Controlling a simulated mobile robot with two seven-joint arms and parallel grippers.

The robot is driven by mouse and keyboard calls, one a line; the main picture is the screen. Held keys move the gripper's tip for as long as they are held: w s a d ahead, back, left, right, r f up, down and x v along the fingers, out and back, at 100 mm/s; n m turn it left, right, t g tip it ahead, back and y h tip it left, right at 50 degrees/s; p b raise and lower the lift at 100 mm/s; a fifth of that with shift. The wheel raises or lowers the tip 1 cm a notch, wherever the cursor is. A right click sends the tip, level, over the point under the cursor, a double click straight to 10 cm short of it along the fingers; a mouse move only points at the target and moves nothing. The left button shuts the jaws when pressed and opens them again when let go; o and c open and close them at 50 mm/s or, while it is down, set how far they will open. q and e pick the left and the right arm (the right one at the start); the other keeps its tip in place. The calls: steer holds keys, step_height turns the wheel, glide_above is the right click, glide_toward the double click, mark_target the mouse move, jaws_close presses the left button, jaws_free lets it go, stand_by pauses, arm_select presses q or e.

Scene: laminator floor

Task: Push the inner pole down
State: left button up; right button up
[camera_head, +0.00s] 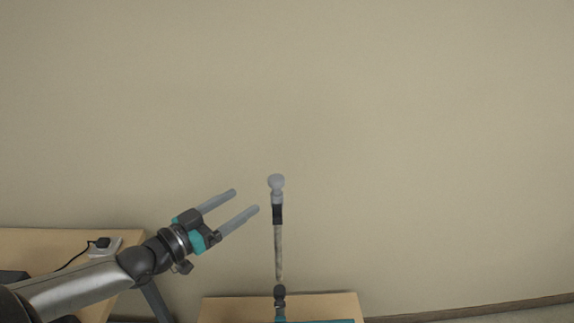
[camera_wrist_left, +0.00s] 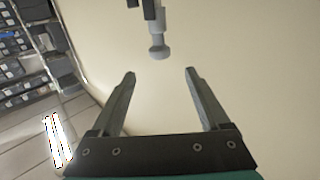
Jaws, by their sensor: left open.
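The inner pole (camera_head: 277,187) is light grey with a rounded knob at its top. It stands upright out of a black collar (camera_head: 278,214) on a thin pole, which rises from a black and teal base on a wooden surface. In the left wrist view the knob end (camera_wrist_left: 158,50) shows at the top middle, beyond the fingertips. My left gripper (camera_head: 246,201) is open and empty, just left of the pole in the head view and apart from it. Its two fingers (camera_wrist_left: 160,72) also show in the left wrist view. My right gripper is not in view.
A wooden table (camera_head: 40,241) with a white socket block (camera_head: 104,246) and black plug stands at the left. The pole's wooden surface (camera_head: 341,305) is at the bottom middle. A plain beige wall fills the background. Shelves with bins (camera_wrist_left: 22,65) show at the wrist view's left.

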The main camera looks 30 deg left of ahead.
mark_target(270, 184)
arm_select(q)
steer(key=shift+b+x, duration=0.45)
steer(key=shift+x, duration=3.6)
steer(key=x, duration=0.4)
steer(key=shift+w, duration=0.1)
steer(key=shift+b+x, duration=0.35)
steer(key=shift+x, duration=1)
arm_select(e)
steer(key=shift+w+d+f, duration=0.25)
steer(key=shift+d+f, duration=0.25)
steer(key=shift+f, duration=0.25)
arm_select(q)
jaws_close()
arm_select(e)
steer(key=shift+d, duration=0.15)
